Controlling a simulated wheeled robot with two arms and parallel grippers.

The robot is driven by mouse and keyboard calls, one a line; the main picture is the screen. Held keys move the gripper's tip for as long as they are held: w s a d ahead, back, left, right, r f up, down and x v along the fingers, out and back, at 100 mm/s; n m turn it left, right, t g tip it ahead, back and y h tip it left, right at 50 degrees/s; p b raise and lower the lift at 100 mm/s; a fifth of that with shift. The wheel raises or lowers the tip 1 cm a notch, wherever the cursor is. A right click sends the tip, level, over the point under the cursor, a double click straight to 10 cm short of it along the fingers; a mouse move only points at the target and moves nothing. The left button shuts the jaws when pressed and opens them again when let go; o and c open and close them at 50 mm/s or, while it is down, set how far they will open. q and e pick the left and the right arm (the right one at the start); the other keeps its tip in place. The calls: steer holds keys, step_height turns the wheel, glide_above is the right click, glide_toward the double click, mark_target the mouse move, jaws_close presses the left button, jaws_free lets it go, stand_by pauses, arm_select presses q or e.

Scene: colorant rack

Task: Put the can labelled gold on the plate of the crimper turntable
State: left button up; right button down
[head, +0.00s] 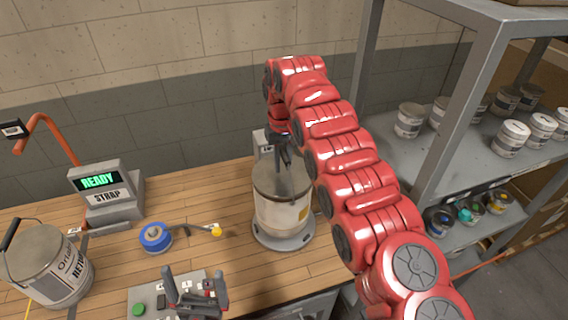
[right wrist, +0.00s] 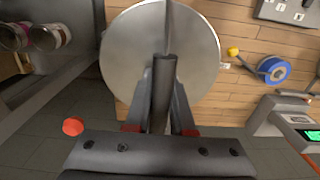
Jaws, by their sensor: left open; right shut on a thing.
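A large pale grey can (head: 281,207) with a flat metal lid stands upright over the round grey turntable plate (head: 283,243). Its bottom appears at the plate; I cannot tell whether it rests there or hangs just above. A small yellow patch shows on its side, but I cannot read its label. My right gripper (head: 283,150) is above the lid, shut on the can's raised handle. In the right wrist view the fingers close on the dark grip (right wrist: 164,85) over the lid (right wrist: 125,55). My left gripper (head: 196,290) is open and empty at the bottom.
A display box (head: 110,192) reads READY and STRAP. A return can (head: 48,268), a blue roll (head: 155,237) and a control box with a green button (head: 138,309) are on the wooden bench. Grey shelves (head: 470,140) with several cans stand right.

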mark_target(284, 173)
steer(key=shift+w+r+p, duration=0.1)
steer(key=shift+r+p, duration=0.05)
steer(key=shift+p, duration=0.2)
steer(key=shift+w+d+f, duration=0.15)
steer(key=shift+d+f, duration=0.1)
steer(key=shift+f, duration=0.05)
step_height(284, 173, down, 3)
steer(key=shift+p, duration=1.1)
steer(key=shift+a+f, duration=0.1)
steer(key=shift+f, duration=0.2)
steer(key=c, duration=0.8)
jaws_free()
steer(key=shift+o, duration=0.2)
